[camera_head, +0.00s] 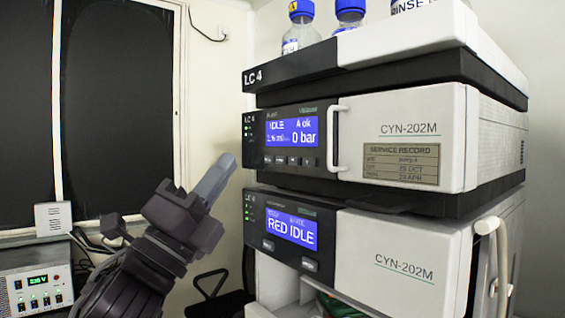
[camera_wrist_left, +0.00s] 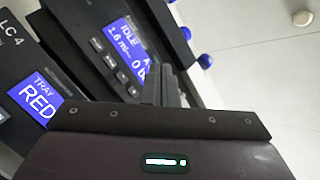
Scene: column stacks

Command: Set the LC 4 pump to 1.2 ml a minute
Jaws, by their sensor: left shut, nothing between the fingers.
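The LC 4 stack stands at right in the head view. Its pump module (camera_head: 400,125) has a blue screen (camera_head: 292,132) reading IDLE, A ok and 0 bar. In the wrist view the pump screen (camera_wrist_left: 122,40) shows a flow line that looks like 1.6 ml. A row of small dark buttons (camera_head: 280,160) sits under the screen; they also show in the left wrist view (camera_wrist_left: 109,60). My left gripper (camera_head: 218,172) is shut and empty, left of the pump's front panel and apart from it. Its fingers (camera_wrist_left: 165,88) partly cover the panel in the wrist view. My right gripper is not in view.
Below the pump is a module (camera_head: 400,265) with a screen reading RED IDLE. A white handle (camera_head: 336,138) stands out right of the pump buttons. Blue-capped bottles (camera_head: 301,30) stand on top. A white instrument (camera_head: 38,280) with a green display is at lower left.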

